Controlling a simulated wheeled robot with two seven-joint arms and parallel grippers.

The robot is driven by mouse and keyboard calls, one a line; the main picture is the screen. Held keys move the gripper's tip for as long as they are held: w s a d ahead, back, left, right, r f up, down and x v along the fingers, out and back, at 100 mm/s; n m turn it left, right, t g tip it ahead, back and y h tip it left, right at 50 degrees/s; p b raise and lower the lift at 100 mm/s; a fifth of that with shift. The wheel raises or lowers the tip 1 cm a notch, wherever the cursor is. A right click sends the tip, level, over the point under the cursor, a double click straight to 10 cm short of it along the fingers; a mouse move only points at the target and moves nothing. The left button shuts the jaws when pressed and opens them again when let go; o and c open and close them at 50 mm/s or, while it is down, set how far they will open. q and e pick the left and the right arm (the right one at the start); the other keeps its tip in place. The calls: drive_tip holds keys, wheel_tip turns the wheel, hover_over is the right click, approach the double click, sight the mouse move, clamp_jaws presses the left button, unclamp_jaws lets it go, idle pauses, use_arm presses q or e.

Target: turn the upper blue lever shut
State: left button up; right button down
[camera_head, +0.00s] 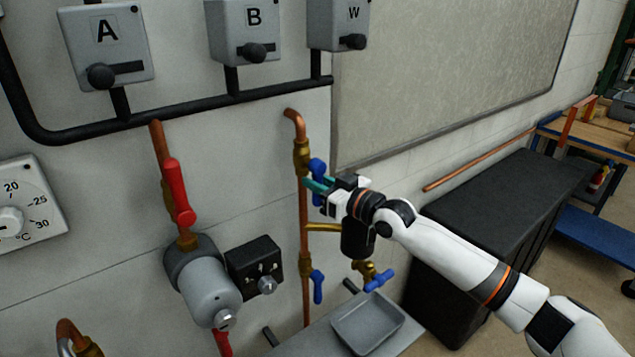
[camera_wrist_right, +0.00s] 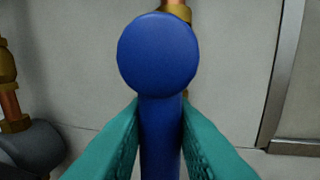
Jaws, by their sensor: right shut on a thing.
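The far end of the handle is cut off in the wrist view. My left gripper is out of view.
A lower blue lever (camera_head: 317,287) hangs on the same pipe, and another blue lever (camera_head: 380,280) sits on a brass tap above a grey tray (camera_head: 340,336). A red lever (camera_head: 178,190) is left.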

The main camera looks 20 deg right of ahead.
drive_tip(key=shift+a+m, duration=0.1)
drive_tip(key=shift+m, duration=0.2)
drive_tip(key=shift+s+a+r+m+t+h+p, duration=0.2)
drive_tip(key=shift+a+r+m+t+h+p, duration=0.3)
drive_tip(key=shift+m+p, duration=1.9)
drive_tip(key=shift+s+a+r+m+t+h+p, duration=0.25)
drive_tip(key=shift+a+r+m+t+p, duration=0.4)
drive_tip(key=shift+m, duration=3.5)
drive_tip(key=shift+s+a+r+m+t+h+p, duration=0.2)
drive_tip(key=shift+a+r+m+t+h+p, duration=0.35)
drive_tip(key=shift+m+p, duration=1.9)
drive_tip(key=shift+d+r+m+b, duration=0.1)
drive_tip(key=shift+r+m+b, duration=0.1)
drive_tip(key=shift+m+b, duration=0.65)
drive_tip(key=c, duration=1.3)
unclamp_jaws()
drive_tip(key=b+v, duration=0.2)
drive_tip(key=v, duration=1)
drive_tip(key=shift+d+f, duration=0.1)
drive_tip(key=shift+f, duration=0.1)
